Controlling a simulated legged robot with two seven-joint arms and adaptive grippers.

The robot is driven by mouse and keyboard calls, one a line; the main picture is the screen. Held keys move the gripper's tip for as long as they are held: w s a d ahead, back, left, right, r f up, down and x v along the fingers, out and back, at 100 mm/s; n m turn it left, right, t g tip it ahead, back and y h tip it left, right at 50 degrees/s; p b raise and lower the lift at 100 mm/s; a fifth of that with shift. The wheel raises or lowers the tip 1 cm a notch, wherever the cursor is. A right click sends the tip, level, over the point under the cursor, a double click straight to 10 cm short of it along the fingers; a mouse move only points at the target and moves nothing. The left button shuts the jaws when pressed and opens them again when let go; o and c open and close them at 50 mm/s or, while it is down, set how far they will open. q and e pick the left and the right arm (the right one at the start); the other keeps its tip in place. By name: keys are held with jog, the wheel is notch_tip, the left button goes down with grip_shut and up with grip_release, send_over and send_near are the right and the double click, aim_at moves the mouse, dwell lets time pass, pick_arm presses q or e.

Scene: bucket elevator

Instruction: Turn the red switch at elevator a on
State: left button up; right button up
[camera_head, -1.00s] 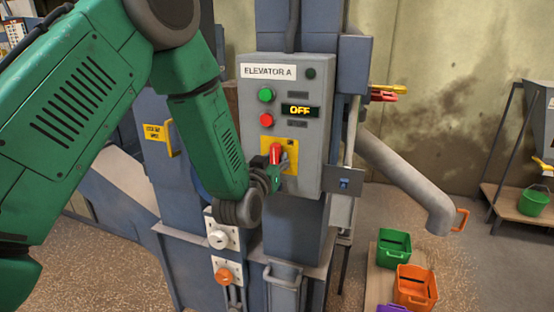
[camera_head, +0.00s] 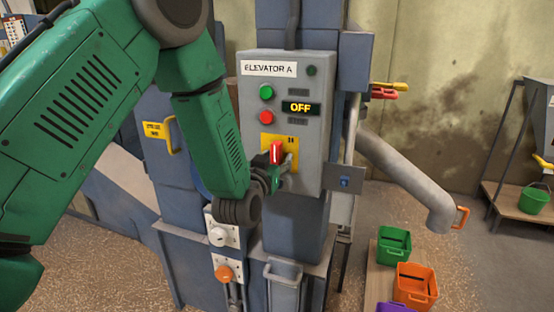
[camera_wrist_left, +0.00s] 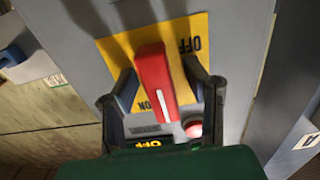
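The red switch (camera_head: 276,152) sits on a yellow plate (camera_head: 265,140) low on the grey control box labelled ELEVATOR A (camera_head: 308,150). The box's display (camera_head: 300,107) reads OFF. My left gripper (camera_head: 278,170) is at the switch. In the left wrist view the red switch handle (camera_wrist_left: 156,82) with its white line stands between the two fingers of the left gripper (camera_wrist_left: 163,85). The fingers are apart, with yellow plate showing on both sides of the handle. OFF and ON are printed on the plate (camera_wrist_left: 195,30). My right gripper is not in view.
A green button (camera_head: 266,92) and a red button (camera_head: 266,117) are above the switch. White (camera_head: 218,236) and orange (camera_head: 224,273) knobs are below left. A grey chute (camera_head: 405,180) and green (camera_head: 394,246) and orange (camera_head: 415,286) buckets are to the right.

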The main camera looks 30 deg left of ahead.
pick_arm(q)
jog(key=shift+r, duration=0.1)
jog(key=shift+s, duration=0.2)
jog(key=v, duration=1.1)
jog(key=shift+s+d, duration=0.15)
jog(key=shift+s, duration=0.1)
